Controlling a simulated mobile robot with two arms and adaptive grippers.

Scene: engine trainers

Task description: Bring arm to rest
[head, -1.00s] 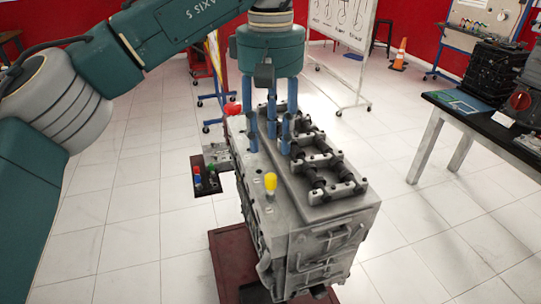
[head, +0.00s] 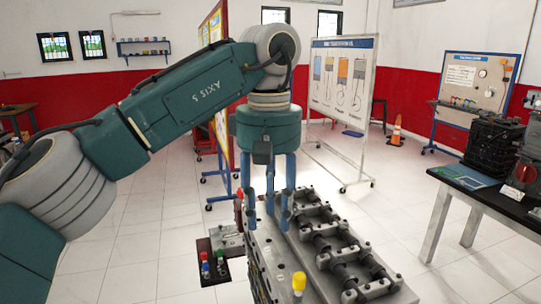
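My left gripper (head: 268,226), with long blue fingers, hangs pointing down from the teal arm in the head view. Its fingers are spread apart and nothing shows between them. The fingertips are over the far left part of the grey engine block (head: 285,262), beside the row of black and metal rocker parts (head: 336,250). I cannot tell whether the tips touch the block. My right gripper is not in view.
A yellow cap (head: 299,281) stands on the engine, with a red part (head: 238,200) at its far left. A dark table (head: 490,190) with machine parts stands at right. A whiteboard (head: 342,85) and an orange cone (head: 396,132) are behind. White floor is open at left.

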